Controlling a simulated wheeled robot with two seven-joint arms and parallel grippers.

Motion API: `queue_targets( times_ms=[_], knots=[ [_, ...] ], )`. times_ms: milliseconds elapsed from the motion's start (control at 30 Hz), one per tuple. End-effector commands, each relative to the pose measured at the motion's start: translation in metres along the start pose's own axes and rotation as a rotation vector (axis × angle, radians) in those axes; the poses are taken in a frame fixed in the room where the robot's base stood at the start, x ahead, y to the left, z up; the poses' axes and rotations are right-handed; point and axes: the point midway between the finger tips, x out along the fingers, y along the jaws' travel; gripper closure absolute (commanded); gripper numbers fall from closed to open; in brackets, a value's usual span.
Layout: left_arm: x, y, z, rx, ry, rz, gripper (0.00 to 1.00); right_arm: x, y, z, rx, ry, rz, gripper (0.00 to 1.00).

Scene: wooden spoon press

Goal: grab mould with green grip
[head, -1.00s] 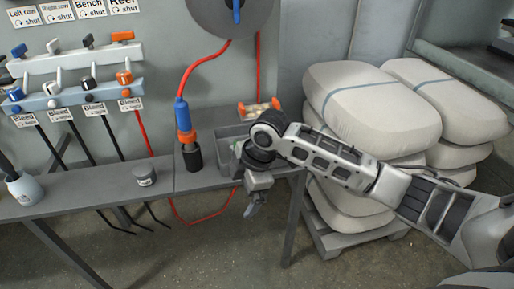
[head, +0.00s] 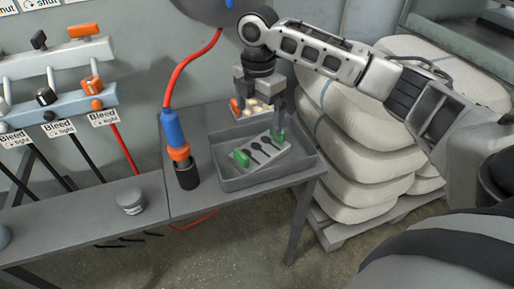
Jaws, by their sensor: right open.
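The mould (head: 262,152) is a light grey slab with dark spoon-shaped hollows. It lies in a grey tray (head: 228,183) on the bench. It has a green grip (head: 241,158) at its left end and another green grip (head: 278,136) at its right end. My right gripper (head: 262,122) points down above the tray, open, with its fingers apart. Its right finger is close to the right green grip; I cannot tell whether they touch. My left gripper is not in view.
A blue and orange tool (head: 174,135) on a red hose stands left of the tray. A small grey jar (head: 131,201) sits on the bench (head: 80,218). An orange-ended holder with pale pieces (head: 236,106) is behind the gripper. Stacked sacks (head: 350,150) stand to the right.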

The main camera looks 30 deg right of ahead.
Motion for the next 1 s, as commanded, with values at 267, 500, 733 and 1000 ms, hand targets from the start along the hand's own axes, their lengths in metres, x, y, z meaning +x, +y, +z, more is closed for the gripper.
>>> queue_targets(
  times_ms=[267,500,733,1000],
  knots=[
    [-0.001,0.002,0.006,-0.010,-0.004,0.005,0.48,0.055,0.000,0.000,0.001,0.001,-0.001,0.00],
    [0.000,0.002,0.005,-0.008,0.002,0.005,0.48,0.072,0.000,0.000,0.001,0.001,-0.001,0.00],
    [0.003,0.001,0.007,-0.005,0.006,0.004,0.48,0.106,0.000,0.000,0.000,0.001,0.000,0.00],
    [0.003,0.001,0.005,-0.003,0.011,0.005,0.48,0.118,0.001,0.000,0.000,0.000,0.002,0.00]
  ],
)
